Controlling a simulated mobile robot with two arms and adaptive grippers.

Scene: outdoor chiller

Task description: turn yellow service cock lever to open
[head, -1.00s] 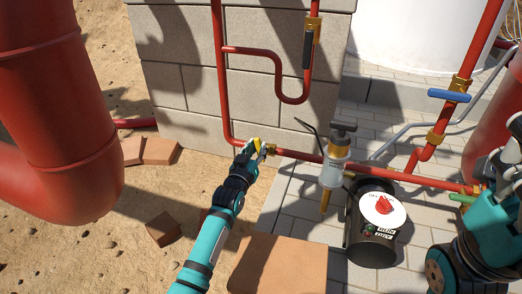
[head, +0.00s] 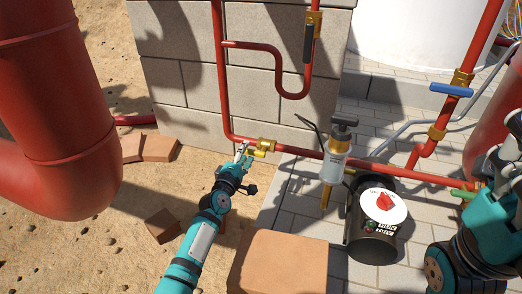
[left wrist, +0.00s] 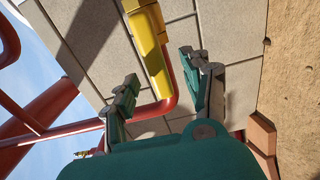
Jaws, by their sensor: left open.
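The yellow service cock lever (head: 257,154) sits at a brass fitting (head: 266,144) on the low red pipe, by the bend at the block wall's foot. My left gripper (head: 242,150) is open beside the lever's left end in the head view. In the left wrist view the yellow lever (left wrist: 152,50) shows between and beyond the two spread fingers of my left gripper (left wrist: 160,88). I see no clear contact between fingers and lever. Part of my right arm shows at the right edge of the head view, but I cannot make out its gripper.
A hand pump (head: 336,160) stands right of the valve, near a black cylinder with a red knob (head: 384,201). A blue-handled valve (head: 451,91) is at the upper right. A terracotta block (head: 280,262) lies in front; a large red pipe (head: 60,110) fills the left.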

